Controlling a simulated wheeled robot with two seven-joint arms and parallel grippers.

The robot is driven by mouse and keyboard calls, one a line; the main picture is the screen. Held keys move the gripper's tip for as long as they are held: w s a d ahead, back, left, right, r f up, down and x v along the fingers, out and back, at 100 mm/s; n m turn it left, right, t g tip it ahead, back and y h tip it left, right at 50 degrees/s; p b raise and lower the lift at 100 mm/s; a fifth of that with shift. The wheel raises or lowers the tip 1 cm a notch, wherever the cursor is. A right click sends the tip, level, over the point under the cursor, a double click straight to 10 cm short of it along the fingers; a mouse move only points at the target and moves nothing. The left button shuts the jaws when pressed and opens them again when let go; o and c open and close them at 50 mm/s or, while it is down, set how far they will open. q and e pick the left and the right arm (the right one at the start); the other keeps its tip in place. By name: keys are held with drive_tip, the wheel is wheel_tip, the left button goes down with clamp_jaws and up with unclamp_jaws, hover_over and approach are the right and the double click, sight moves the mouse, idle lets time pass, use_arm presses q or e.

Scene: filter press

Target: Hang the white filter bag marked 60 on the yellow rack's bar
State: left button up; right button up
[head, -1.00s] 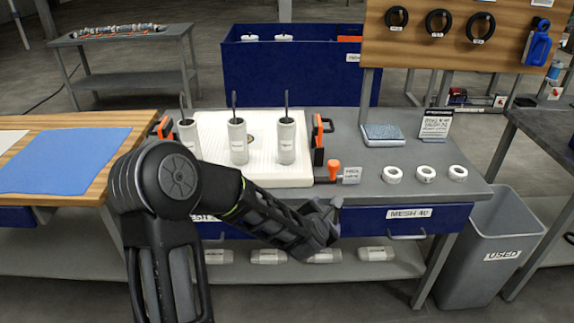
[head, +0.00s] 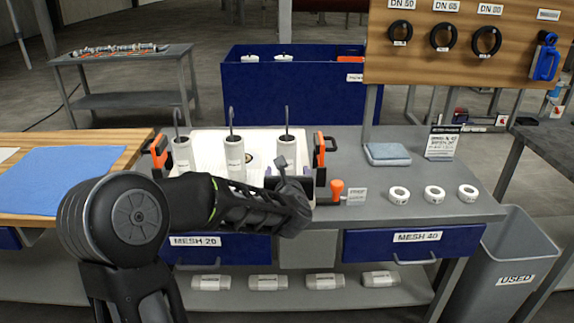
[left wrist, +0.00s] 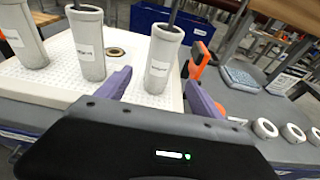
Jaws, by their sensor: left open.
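Three white cylindrical filter bags with dark hooked handles stand upright on a white perforated tray (head: 208,142): a left one (head: 183,155), a middle one (head: 235,160) and a right one (head: 285,147). Their labels are too small to read. My left gripper (head: 290,182) is open in front of the right bag. In the left wrist view its purple fingers (left wrist: 158,80) lie either side of the right bag (left wrist: 163,58), which appears a little beyond them; contact cannot be told. The left gripper holds nothing. No yellow rack or right gripper shows.
Orange clamps (head: 319,152) and an orange-handled valve (head: 337,190) stand beside the tray. White rings (head: 434,194) and a blue-grey cloth (head: 387,153) lie to the right. A grey bin (head: 510,262) stands right. Rolled white items (head: 320,281) lie on the lower shelf.

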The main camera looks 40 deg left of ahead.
sight(287, 148)
use_arm(q)
drive_tip(key=p+x, duration=0.1)
drive_tip(key=x, duration=0.5)
drive_tip(key=shift+p, duration=0.3)
drive_tip(key=b+x, duration=0.1)
drive_tip(key=x, duration=0.3)
drive_tip(key=shift+d+f+b, duration=0.1)
drive_tip(key=shift+f+b, duration=0.1)
drive_tip(key=shift+b, duration=0.15)
drive_tip(key=shift+w+a+f, duration=0.1)
drive_tip(key=shift+w+a, duration=0.35)
drive_tip(key=shift+w, duration=0.05)
drive_tip(key=c, duration=1.2)
drive_tip(key=shift+r+p, duration=1.1)
drive_tip(key=shift+r, duration=1.5)
drive_tip(key=shift+f, duration=0.1)
